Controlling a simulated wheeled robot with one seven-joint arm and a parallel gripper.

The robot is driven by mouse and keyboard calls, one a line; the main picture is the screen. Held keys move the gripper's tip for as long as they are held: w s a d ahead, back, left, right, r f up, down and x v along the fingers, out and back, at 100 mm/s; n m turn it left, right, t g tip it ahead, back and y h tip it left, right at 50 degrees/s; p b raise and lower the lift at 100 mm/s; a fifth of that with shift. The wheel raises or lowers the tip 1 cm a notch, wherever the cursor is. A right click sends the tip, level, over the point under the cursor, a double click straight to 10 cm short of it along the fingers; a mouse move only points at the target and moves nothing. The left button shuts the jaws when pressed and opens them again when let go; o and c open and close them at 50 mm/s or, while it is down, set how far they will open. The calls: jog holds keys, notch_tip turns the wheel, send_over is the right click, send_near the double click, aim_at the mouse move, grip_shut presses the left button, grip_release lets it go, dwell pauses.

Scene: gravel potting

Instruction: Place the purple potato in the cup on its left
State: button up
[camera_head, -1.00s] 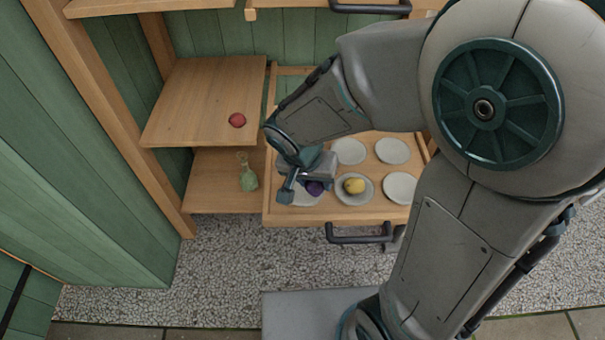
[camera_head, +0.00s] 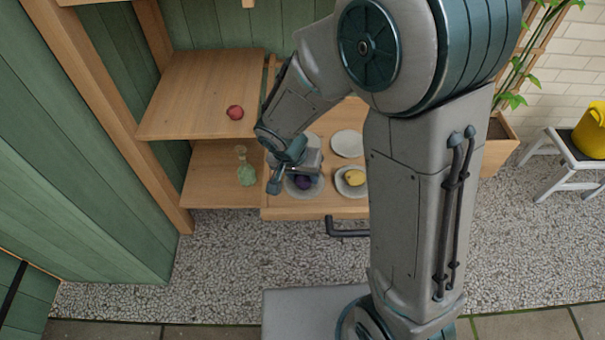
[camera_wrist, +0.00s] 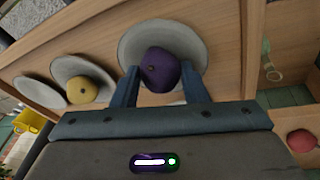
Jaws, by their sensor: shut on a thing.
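The purple potato (camera_head: 303,182) is round and dark, over a shallow grey-white dish (camera_head: 307,194) at the front left of a wooden drawer. My gripper (camera_wrist: 158,84) is shut on the purple potato (camera_wrist: 160,70), one finger on each side. The same dish (camera_wrist: 135,45) shows behind the potato in the wrist view; whether the potato touches it I cannot tell. To the left in the head view, a green glass vessel (camera_head: 246,172) stands on the lower shelf; it also shows at the right of the wrist view (camera_wrist: 272,68).
A yellow fruit or potato (camera_head: 355,177) sits in the dish to the right. An empty dish (camera_head: 347,143) lies behind it. A red round thing (camera_head: 235,112) is on the upper left shelf (camera_head: 190,100). My arm hides the drawer's right side.

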jog(key=shift+f+b, duration=0.25)
jog(key=shift+b, duration=0.05)
jog(key=o, duration=0.7)
jog(key=shift+r, duration=0.1)
jog(key=shift+a+r+p, duration=0.1)
jog(key=shift+r+p, duration=0.4)
jog(key=shift+r, duration=0.05)
jog(key=p+v, duration=0.3)
jog(key=v, duration=0.8)
jog(key=s+d+r+n+y, duration=0.1)
jog(key=s+d+r+n, duration=0.1)
jog(key=s+d, duration=0.3)
jog(key=s+d+r+n+y, duration=0.1)
jog(key=s+d, duration=0.4)
jog(key=d, duration=0.5)
jog(key=shift+r+n, duration=0.4)
jog(key=shift+r, duration=0.5)
